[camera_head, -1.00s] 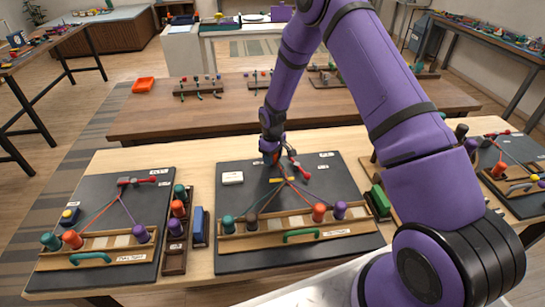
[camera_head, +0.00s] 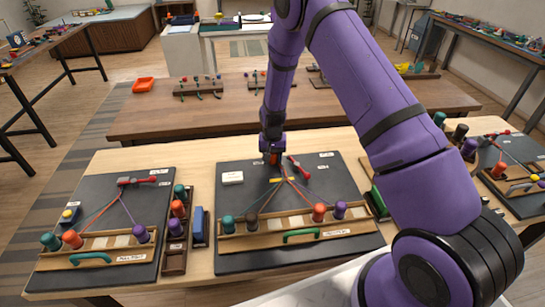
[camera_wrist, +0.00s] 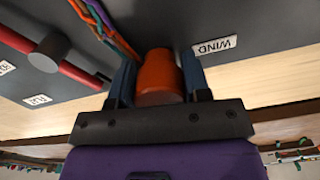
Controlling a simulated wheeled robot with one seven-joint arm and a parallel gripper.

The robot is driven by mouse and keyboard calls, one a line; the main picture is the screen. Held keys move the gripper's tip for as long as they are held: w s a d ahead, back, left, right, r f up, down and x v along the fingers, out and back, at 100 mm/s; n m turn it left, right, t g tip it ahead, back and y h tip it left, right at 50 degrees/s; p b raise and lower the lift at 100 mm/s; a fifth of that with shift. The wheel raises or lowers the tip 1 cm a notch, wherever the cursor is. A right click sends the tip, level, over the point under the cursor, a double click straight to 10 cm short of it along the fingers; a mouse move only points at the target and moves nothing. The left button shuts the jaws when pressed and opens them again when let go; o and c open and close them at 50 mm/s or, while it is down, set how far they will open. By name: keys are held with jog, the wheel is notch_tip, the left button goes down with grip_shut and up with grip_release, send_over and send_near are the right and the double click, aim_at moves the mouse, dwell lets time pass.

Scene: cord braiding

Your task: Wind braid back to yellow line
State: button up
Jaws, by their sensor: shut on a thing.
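My gripper (camera_head: 272,156) is at the far edge of the middle black board (camera_head: 233,199). In the wrist view its blue fingers are shut on an orange cylindrical knob (camera_wrist: 160,74), beside a WIND label (camera_wrist: 214,46). The braid (camera_wrist: 106,30) of coloured cords runs close to the knob. A red lever (camera_head: 298,168) with a grey pivot lies just right of the gripper in the head view. A short yellow line (camera_head: 282,180) crosses the board below the braid. Cords fan out from there to teal (camera_head: 227,224), brown, orange and purple bobbins. The gripper partly hides the braid's upper end.
A white block (camera_head: 232,178) lies on the board's left. A wooden bobbin rack with a green handle (camera_head: 301,236) spans its front. A similar board (camera_head: 100,195) stands at left, beside a rack of loose bobbins (camera_head: 176,230). My arm covers the right side.

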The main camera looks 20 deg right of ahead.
jog(key=shift+m, duration=0.6)
jog(key=o, duration=0.9)
notch_tip(320, 180, up, 11)
jog(key=shift+f, duration=0.1)
dwell(0.5)
